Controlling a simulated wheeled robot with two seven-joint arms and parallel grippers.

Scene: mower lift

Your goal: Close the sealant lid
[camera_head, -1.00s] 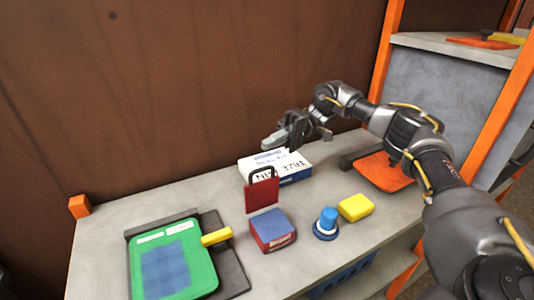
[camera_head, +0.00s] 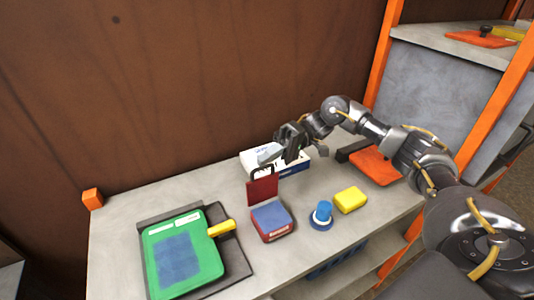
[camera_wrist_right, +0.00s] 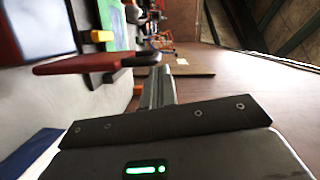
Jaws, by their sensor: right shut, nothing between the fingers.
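The sealant box (camera_head: 273,223) is a small red case with a blue pad on top, standing on the bench. Its red lid (camera_head: 262,191) stands upright at the back edge, open, with a black loop handle on top. My right gripper (camera_head: 266,154) is shut and empty, just behind and above the lid, near the handle. In the right wrist view the lid (camera_wrist_right: 85,64) shows edge-on just left of the shut fingers (camera_wrist_right: 158,88), and part of the box (camera_wrist_right: 9,42) is at the upper left. I cannot tell whether the fingers touch the handle. My left gripper is out of view.
A white and blue carton (camera_head: 294,163) lies behind the lid, under my right gripper. A blue knob (camera_head: 322,214) and a yellow block (camera_head: 350,200) stand right of the box. A green panel with yellow handle (camera_head: 184,254) lies left. A brown wall backs the bench.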

